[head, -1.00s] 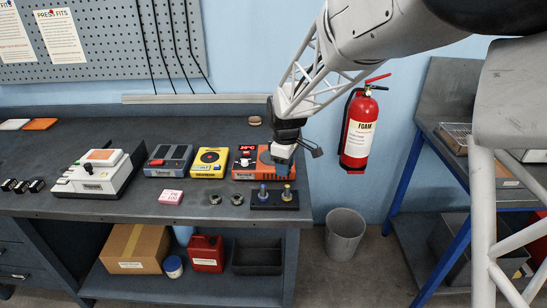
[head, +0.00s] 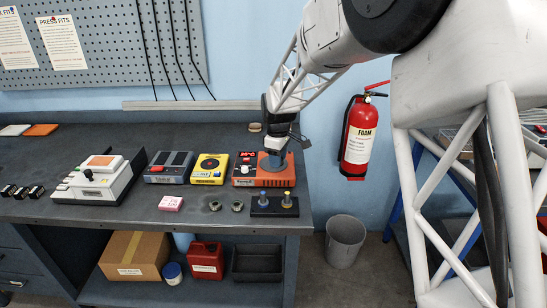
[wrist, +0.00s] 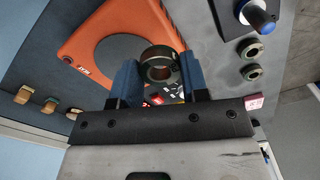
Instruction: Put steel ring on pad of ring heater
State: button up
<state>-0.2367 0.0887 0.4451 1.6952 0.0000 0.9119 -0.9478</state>
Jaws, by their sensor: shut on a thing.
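The steel ring (wrist: 158,66) is held between the blue fingers of my gripper (wrist: 160,78), its hole showing in the wrist view. The orange ring heater (head: 264,181) sits at the right of the bench with a red display and a white knob. Its dark round pad (wrist: 118,52) shows in the wrist view, partly behind the ring and finger. My gripper (head: 274,163) is over the right part of the heater in the head view and hides much of the pad. The ring seems to be over the pad's edge; I cannot tell its height or whether it touches.
A black block with two posts (head: 275,205) stands in front of the heater. Two loose rings (head: 214,205) and a pink block (head: 170,203) lie on the bench's front. A yellow unit (head: 209,168) and a grey unit (head: 169,167) stand left of the heater.

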jog(key=shift+w+a+f, duration=0.1)
jog(key=shift+w+a, duration=0.15)
jog(key=shift+w, duration=0.85)
jog(key=shift+w+a+f, duration=0.1)
jog(key=shift+w+a, duration=0.2)
jog(key=shift+w, duration=0.85)
jog(key=shift+w+a+f, duration=0.1)
jog(key=shift+w+a, duration=0.15)
jog(key=shift+w, duration=0.85)
jog(key=shift+f, duration=1.8)
jog(key=shift+f, duration=0.1)
jog(key=o, duration=1)
notch_tip(320, 180, up, 12)
jog(key=shift+r, duration=0.15)
jog(key=shift+s+d, duration=0.1)
